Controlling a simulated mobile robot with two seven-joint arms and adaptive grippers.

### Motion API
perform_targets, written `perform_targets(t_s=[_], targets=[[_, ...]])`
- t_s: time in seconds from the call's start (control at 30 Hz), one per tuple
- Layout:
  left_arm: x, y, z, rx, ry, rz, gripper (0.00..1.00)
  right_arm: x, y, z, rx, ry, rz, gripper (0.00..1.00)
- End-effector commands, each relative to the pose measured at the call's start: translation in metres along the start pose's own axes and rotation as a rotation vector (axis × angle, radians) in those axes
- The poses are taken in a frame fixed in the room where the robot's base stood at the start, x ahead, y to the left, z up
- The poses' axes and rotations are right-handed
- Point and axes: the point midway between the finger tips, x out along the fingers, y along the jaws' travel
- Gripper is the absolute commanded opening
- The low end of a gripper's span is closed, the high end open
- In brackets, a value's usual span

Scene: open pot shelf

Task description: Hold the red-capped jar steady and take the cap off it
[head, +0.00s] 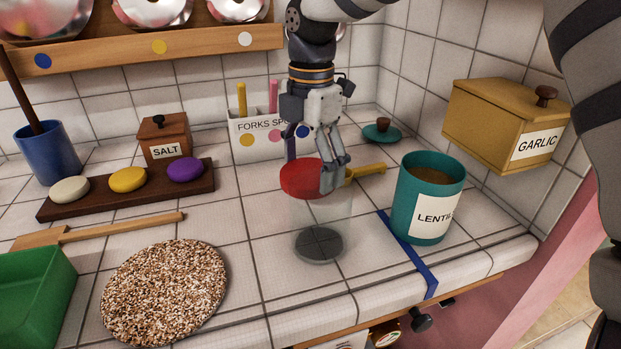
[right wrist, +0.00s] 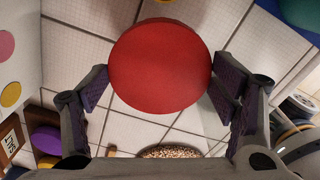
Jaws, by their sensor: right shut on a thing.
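The red cap (head: 305,178) is at the top of a clear glass jar (head: 322,212) with a dark grey base, standing upright on the tiled counter. My right gripper (head: 333,178) reaches down from above and is shut on the cap. In the right wrist view, the cap (right wrist: 160,65) sits between the two fingers of my right gripper (right wrist: 160,90), and it hides the jar below. My left gripper is not in view.
A teal lentil canister (head: 430,205) stands close right of the jar, with a blue strip (head: 408,255) between. A speckled round mat (head: 165,293) lies front left. A forks holder (head: 255,135) and a yellow-handled thing (head: 365,171) are behind. Bare tiles lie left of the jar.

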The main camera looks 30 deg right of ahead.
Motion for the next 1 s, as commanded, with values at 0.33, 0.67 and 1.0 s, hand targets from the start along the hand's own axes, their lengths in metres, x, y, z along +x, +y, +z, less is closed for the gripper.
perform_targets(t_s=[0.33, 0.67, 1.0], targets=[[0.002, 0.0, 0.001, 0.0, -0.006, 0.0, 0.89, 0.033, 0.0, 0.001, 0.001, 0.0, 0.0, 0.46], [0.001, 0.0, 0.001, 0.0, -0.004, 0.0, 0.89, 0.036, 0.0, 0.001, 0.001, 0.001, -0.001, 0.99], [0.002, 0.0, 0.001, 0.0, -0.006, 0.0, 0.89, 0.034, 0.0, 0.001, 0.0, 0.0, -0.001, 0.99]])
